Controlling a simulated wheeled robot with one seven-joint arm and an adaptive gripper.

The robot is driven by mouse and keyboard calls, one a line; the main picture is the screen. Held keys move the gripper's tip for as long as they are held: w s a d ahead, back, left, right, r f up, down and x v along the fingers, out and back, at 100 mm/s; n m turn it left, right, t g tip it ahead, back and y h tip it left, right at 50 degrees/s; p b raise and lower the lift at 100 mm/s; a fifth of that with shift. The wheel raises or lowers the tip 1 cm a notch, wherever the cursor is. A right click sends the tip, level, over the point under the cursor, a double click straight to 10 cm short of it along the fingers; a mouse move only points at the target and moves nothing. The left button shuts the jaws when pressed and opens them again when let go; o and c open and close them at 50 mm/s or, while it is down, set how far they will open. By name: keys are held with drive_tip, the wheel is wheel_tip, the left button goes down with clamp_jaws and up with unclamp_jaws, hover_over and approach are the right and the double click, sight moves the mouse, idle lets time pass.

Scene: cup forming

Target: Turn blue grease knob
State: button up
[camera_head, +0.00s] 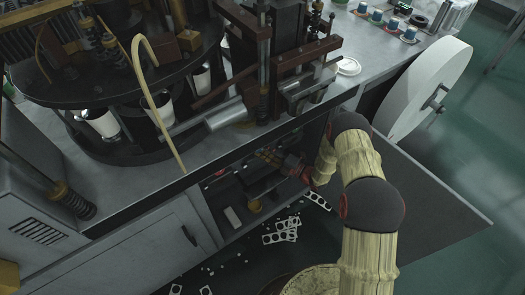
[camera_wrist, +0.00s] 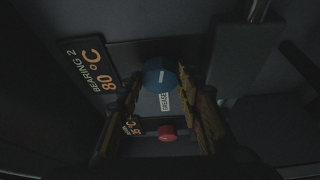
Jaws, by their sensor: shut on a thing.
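The blue grease knob (camera_wrist: 157,80) sits on a panel in the middle of the wrist view, with a white mark on its face. A white "GREASE" label (camera_wrist: 165,101) is just below it. My gripper (camera_wrist: 160,82) has one finger on each side of the knob and is shut on it. In the head view my arm reaches down into the dark open bay under the machine table. The knob cannot be made out there.
A red knob (camera_wrist: 167,133) sits below the blue one. A display (camera_wrist: 90,68) reads "BEARING 2 80 °C". A grey block (camera_wrist: 241,58) stands close on the right. Punched white scraps (camera_head: 281,232) lie on the floor before the bay. A large paper roll (camera_head: 425,92) is at the right.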

drive_tip(key=shift+d, duration=0.1)
drive_tip(key=o, duration=1.2)
drive_tip(key=shift+c, duration=0.2)
drive_tip(key=v, duration=1.2)
drive_tip(key=shift+f, duration=0.1)
